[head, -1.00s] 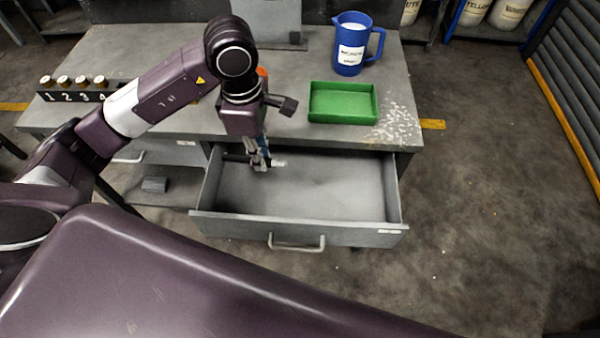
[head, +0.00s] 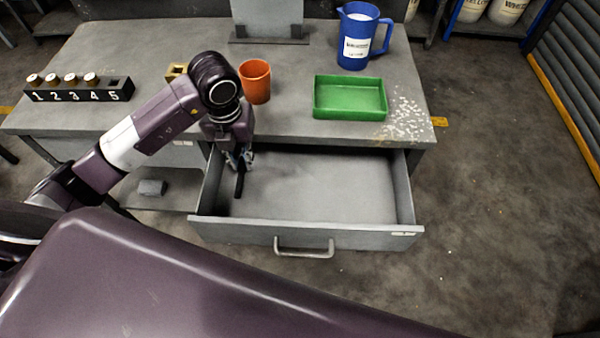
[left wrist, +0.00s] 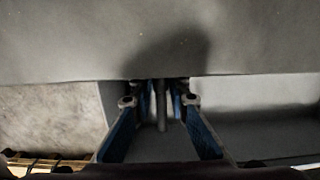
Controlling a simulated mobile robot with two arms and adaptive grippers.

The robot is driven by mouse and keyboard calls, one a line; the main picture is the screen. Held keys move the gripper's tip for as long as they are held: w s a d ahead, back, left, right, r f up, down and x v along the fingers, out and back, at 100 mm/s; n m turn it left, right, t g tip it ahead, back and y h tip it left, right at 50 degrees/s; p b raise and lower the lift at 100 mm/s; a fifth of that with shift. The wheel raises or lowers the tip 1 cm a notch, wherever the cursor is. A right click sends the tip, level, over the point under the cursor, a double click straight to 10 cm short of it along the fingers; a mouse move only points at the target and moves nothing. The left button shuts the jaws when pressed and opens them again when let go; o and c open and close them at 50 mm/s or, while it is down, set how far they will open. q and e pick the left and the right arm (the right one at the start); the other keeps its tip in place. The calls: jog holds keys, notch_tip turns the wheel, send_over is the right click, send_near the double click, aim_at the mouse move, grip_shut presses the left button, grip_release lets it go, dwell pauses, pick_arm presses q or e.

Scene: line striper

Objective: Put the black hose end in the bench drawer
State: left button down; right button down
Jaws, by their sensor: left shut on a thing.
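The bench drawer (head: 320,190) is pulled open below the bench top, and its inside looks empty apart from my gripper and what it holds. My left gripper (head: 241,163) points down at the drawer's left side, near the back left corner. It is shut on the black hose end (head: 239,187), a thin dark piece that hangs down from the fingers. In the left wrist view the hose end (left wrist: 161,105) shows as a dark rod between the blue-sided fingers (left wrist: 159,101). I cannot tell whether its tip touches the drawer floor. My right gripper is not in view.
On the bench top (head: 290,120) stand a green tray (head: 350,112), a blue jug (head: 357,40), an orange cup (head: 255,82) and a numbered black rack (head: 80,92) with several capped items. The drawer's front with its handle (head: 304,252) juts out over the floor.

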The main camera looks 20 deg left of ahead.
pick_arm(q)
jog(key=p, duration=0.1)
send_over(295, 185)
jog(key=s+a, duration=0.1)
jog(key=a, duration=0.3)
jog(key=f, duration=0.4)
jog(key=shift+d+f, duration=0.15)
jog(key=shift+d, duration=0.1)
jog(key=d+f, duration=0.2)
jog(key=d, duration=0.1)
jog(key=shift+w+p, duration=0.3)
jog(key=shift+w, duration=0.05)
jog(key=shift+w+d+f, duration=0.1)
jog(key=shift+d+f, duration=0.15)
jog(key=shift+f, duration=0.2)
jog(key=c, duration=1.8)
grip_release()
jog(key=shift+f, duration=0.1)
jog(key=shift+c, duration=0.2)
